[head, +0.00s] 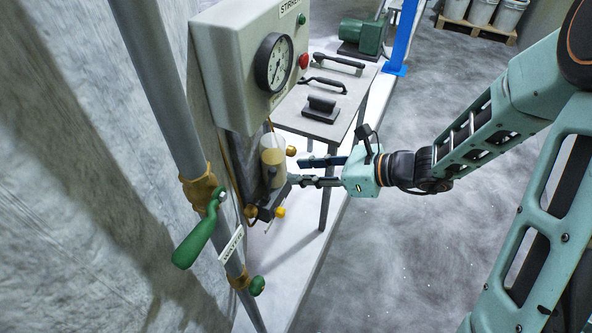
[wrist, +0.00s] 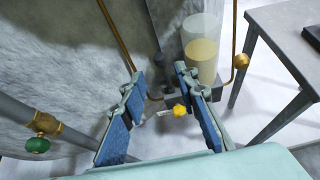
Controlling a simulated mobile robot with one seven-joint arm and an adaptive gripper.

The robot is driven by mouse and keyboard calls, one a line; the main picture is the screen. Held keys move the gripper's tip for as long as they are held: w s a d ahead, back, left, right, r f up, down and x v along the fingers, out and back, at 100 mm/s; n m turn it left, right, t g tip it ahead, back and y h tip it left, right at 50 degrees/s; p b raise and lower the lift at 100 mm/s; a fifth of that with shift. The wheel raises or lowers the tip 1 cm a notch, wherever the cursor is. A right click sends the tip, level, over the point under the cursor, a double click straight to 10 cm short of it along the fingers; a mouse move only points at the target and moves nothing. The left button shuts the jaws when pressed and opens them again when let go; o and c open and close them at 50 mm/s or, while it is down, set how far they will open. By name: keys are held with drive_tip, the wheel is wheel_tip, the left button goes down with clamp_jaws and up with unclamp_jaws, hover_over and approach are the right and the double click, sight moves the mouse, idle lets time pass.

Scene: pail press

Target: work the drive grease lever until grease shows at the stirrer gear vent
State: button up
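The grease pump shows a clear reservoir (head: 273,158) part filled with yellowish grease, on a dark block low by the wall; the reservoir also shows in the wrist view (wrist: 201,55). A yellow knob (wrist: 180,110) sits on the block's near side. My gripper (head: 296,171) is open and empty, its fingers pointing at the pump from the right; both fingers show in the wrist view (wrist: 158,72). I cannot make out the gear vent.
A grey box with a gauge (head: 273,63) hangs above the pump. A pipe with a green-handled valve (head: 200,230) stands at left. A grey table (head: 345,112) with dark hand tools is behind my gripper. A blue post (head: 402,40) stands farther back.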

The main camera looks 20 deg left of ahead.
drive_tip(key=b, duration=0.4)
hover_over(270, 186)
drive_tip(key=d, duration=0.2)
drive_tip(key=f, duration=0.4)
drive_tip(key=shift+d, duration=0.2)
drive_tip(key=shift+r+p, duration=0.2)
drive_tip(key=shift+p, duration=0.1)
drive_tip(key=shift+c, duration=1.3)
drive_tip(key=shift+w+d, duration=0.1)
drive_tip(key=shift+d, duration=0.1)
clamp_jaws()
